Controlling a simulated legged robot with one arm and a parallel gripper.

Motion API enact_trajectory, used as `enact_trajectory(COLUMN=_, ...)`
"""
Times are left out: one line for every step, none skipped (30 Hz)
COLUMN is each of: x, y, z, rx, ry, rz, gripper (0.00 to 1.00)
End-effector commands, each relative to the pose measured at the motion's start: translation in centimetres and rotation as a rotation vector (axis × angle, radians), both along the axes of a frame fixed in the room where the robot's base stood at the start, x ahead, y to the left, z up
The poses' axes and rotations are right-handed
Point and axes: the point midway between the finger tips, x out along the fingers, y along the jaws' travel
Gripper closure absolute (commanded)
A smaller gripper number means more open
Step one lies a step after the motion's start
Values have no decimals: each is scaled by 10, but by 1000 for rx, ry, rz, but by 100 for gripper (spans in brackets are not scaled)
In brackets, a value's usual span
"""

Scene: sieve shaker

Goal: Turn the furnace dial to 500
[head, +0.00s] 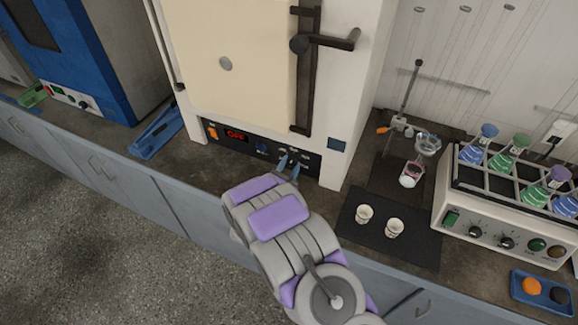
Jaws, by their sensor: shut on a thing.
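The furnace (245,70) is a tall cream and white box with its door closed. More small controls sit at the panel's right part. My gripper (288,164) reaches up to this right part, its two blue-grey fingertips at the panel front, shut on a furnace dial. The held dial is mostly hidden, and its setting cannot be read.
A blue oven (85,50) stands at the left, with a blue tray (157,130) beside the furnace. On the right are a black mat (390,248) with two white cups (364,214), a clamp stand (408,90), and a shaker (500,225) with colored flasks.

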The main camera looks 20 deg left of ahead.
Motion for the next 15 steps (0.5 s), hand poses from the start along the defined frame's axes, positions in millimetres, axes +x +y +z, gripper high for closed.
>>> enact_trajectory(x=1, y=0, z=2, rx=-2, ry=-4, rz=1, gripper=91)
enact_trajectory(x=2, y=0, z=3, rx=-5, ry=-5, rz=0, gripper=91)
enact_trajectory(x=4, y=-1, z=5, rx=-9, ry=-7, rz=-3, gripper=91)
enact_trajectory(x=5, y=-1, z=6, rx=-13, ry=-10, rz=-3, gripper=91)
enact_trajectory(x=6, y=0, z=7, rx=-16, ry=-13, rz=-2, gripper=91)
enact_trajectory(x=8, y=-1, z=9, rx=-21, ry=-16, rz=-6, gripper=91)
enact_trajectory(x=9, y=-1, z=11, rx=-24, ry=-20, rz=-5, gripper=91)
enact_trajectory(x=10, y=0, z=12, rx=-28, ry=-22, rz=-6, gripper=90)
enact_trajectory(x=11, y=0, z=14, rx=-32, ry=-25, rz=-7, gripper=91)
enact_trajectory(x=12, y=0, z=15, rx=-35, ry=-29, rz=-7, gripper=91)
enact_trajectory(x=12, y=0, z=16, rx=-38, ry=-30, rz=-8, gripper=90)
enact_trajectory(x=13, y=0, z=17, rx=-43, ry=-32, rz=-8, gripper=90)
enact_trajectory(x=14, y=1, z=18, rx=-47, ry=-33, rz=-9, gripper=91)
enact_trajectory(x=14, y=1, z=18, rx=-50, ry=-34, rz=-9, gripper=91)
enact_trajectory(x=14, y=1, z=19, rx=-54, ry=-36, rz=-8, gripper=90)
